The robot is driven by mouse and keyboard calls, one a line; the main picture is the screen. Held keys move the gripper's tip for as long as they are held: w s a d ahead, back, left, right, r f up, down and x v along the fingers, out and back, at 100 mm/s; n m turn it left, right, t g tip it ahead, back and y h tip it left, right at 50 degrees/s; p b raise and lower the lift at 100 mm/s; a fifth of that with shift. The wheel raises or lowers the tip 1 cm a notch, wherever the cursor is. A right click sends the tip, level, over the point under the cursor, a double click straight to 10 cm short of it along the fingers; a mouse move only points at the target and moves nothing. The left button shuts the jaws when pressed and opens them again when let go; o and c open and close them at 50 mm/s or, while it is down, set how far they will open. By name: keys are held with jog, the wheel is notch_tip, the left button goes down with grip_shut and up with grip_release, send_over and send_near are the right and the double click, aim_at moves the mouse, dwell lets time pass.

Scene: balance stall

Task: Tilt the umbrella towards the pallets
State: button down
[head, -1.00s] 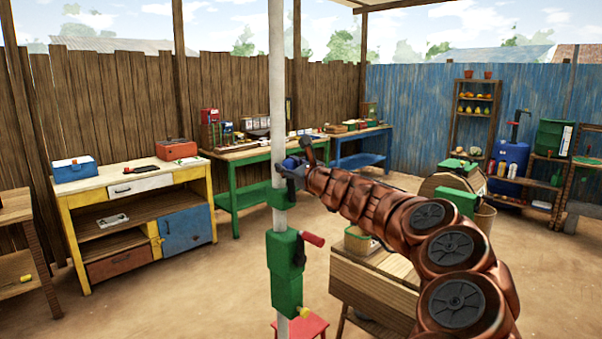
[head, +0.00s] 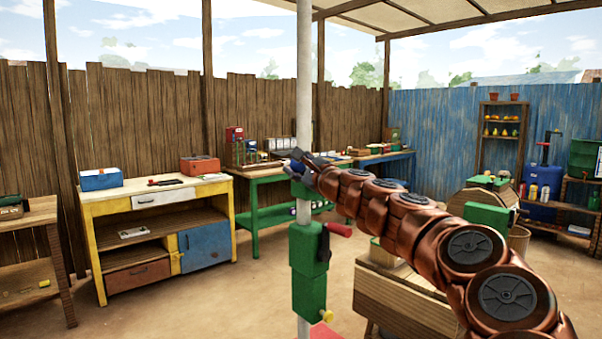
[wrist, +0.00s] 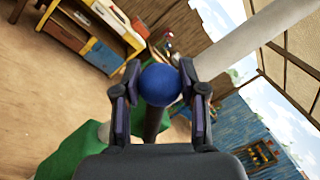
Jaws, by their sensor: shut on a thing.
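The umbrella's pale pole (head: 304,80) stands upright in the head view, with a green housing (head: 309,270) low on it that carries a red-handled crank (head: 338,230) and a yellow knob (head: 326,316). My gripper (head: 297,170) is at the pole above that housing, beside a green collar (head: 303,190). In the wrist view my gripper (wrist: 158,88) is shut on a blue ball knob (wrist: 160,85) at the end of a dark lever (wrist: 152,122). The pale pole also crosses the upper right there (wrist: 240,50). The pallets cannot be made out.
A yellow-framed workbench (head: 160,200) stands at left, a green bench (head: 262,180) and blue bench behind the pole. A wooden crate-like stand (head: 405,305) is close below my arm. A blue fence (head: 430,120) closes the back right. Sandy floor is open at left front.

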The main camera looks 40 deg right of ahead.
jog(key=shift+a+f+n, duration=0.2)
jog(key=shift+f+n, duration=0.05)
jog(key=shift+n, duration=0.05)
jog(key=c, duration=0.6)
grip_release()
jog(key=shift+c, duration=0.2)
jog(key=s+f, duration=0.1)
jog(key=s, duration=1.1)
jog(key=shift+a+f, duration=0.25)
jog(key=shift+a, duration=0.2)
jog(key=shift+w, duration=0.1)
